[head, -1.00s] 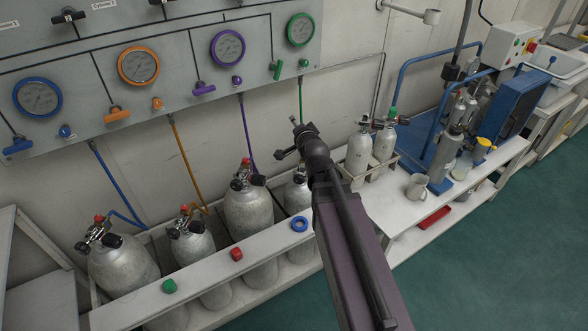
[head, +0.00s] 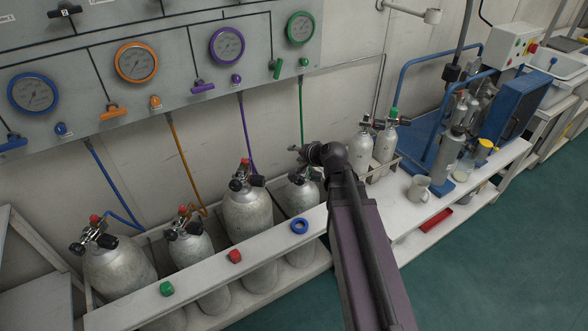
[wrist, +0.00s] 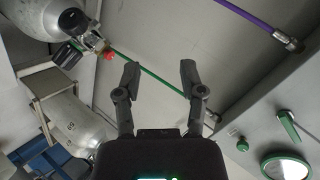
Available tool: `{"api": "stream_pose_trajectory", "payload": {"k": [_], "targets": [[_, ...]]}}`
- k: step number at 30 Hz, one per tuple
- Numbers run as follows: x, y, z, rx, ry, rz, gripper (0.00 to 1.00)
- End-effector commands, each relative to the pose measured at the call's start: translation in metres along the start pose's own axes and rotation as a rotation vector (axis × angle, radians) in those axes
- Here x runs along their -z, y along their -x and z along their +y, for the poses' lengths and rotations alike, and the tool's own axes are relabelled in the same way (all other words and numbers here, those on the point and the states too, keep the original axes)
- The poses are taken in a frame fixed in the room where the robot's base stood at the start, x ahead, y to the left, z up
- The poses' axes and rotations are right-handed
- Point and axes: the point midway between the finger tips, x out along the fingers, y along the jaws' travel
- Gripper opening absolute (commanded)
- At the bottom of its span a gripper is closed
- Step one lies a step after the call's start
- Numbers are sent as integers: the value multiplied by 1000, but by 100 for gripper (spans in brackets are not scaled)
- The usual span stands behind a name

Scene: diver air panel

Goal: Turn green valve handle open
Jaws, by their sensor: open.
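The green valve handle (head: 276,69) is a small slanted bar on the grey panel, below and left of the green-rimmed gauge (head: 300,29). In the wrist view the green handle (wrist: 289,130) is at the lower right, beside the round green-rimmed gauge (wrist: 285,166). My gripper (wrist: 159,70) is open and empty, with its two fingers apart. In the head view my gripper (head: 298,150) is well below the handle, near the green hose, and partly hidden by my wrist. The fingers do not touch the handle.
The green hose (wrist: 152,77) runs behind my fingers in the wrist view. A small green knob (head: 303,62) is right of the handle. Purple (head: 203,87) and orange (head: 113,112) handles are further left. Gas cylinders (head: 247,212) stand below. Wall between panel and cylinders is mostly clear.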

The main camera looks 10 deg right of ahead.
Motion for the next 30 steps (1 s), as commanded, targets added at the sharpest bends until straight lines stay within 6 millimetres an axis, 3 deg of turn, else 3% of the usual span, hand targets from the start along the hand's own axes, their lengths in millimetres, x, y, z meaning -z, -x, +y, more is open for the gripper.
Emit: {"api": "stream_pose_trajectory", "payload": {"k": [16,30], "targets": [[-35,9,14,69,42,-278,52],[-42,14,14,97,56,-336,52]]}}
